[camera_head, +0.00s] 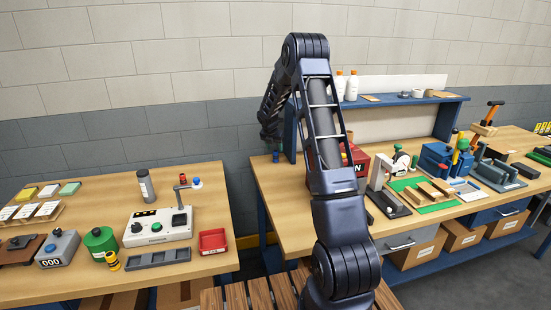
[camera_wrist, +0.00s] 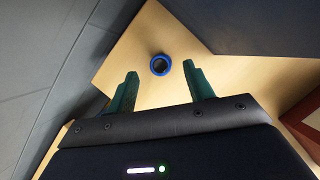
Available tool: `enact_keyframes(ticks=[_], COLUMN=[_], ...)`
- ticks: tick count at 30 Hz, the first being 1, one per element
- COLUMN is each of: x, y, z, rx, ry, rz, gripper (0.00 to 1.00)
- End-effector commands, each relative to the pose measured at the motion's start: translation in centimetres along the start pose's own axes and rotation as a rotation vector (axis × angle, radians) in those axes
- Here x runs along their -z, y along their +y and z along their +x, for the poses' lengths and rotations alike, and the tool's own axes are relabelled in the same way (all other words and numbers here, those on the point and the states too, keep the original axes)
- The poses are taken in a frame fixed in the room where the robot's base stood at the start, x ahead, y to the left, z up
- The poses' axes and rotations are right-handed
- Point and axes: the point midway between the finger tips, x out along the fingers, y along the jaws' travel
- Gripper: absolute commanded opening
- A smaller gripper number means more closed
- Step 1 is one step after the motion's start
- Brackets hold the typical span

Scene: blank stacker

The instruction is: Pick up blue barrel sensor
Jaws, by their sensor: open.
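The blue barrel sensor (camera_wrist: 160,65) shows in the wrist view as a small round blue ring with a dark centre, on the light wood bench top. It lies between the tips of my gripper's two green fingers (camera_wrist: 161,70) as seen from the wrist, with a gap on each side. My gripper is open and empty. How high it is above the sensor I cannot tell. In the head view a small blue thing (camera_head: 276,157), apparently the sensor, stands at the back left corner of the right bench, just below my arm's far end. My fingers are not distinct there.
A dark blue shelf panel (camera_wrist: 245,25) stands close to the sensor, and a grey wall (camera_wrist: 50,70) runs beside the bench. A red box (camera_head: 358,160) is farther right on the right bench (camera_head: 290,205).

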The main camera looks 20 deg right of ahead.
Motion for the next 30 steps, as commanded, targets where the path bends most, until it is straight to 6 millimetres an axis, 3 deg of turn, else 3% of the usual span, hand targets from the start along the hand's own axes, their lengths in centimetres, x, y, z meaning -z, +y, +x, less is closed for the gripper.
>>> enact_keyframes(ticks=[8,18,26,30], x=[0.1,0.3,0.2,0.2], y=[0.0,0.0,0.0,0.0], z=[2.0,6.2,6.4,6.4], rx=[0.000,0.000,-0.001,0.000], ry=[0.001,0.000,-0.001,-0.001], rz=[0.000,0.001,0.001,0.001], gripper=[0.52,0.52,0.52,0.25])
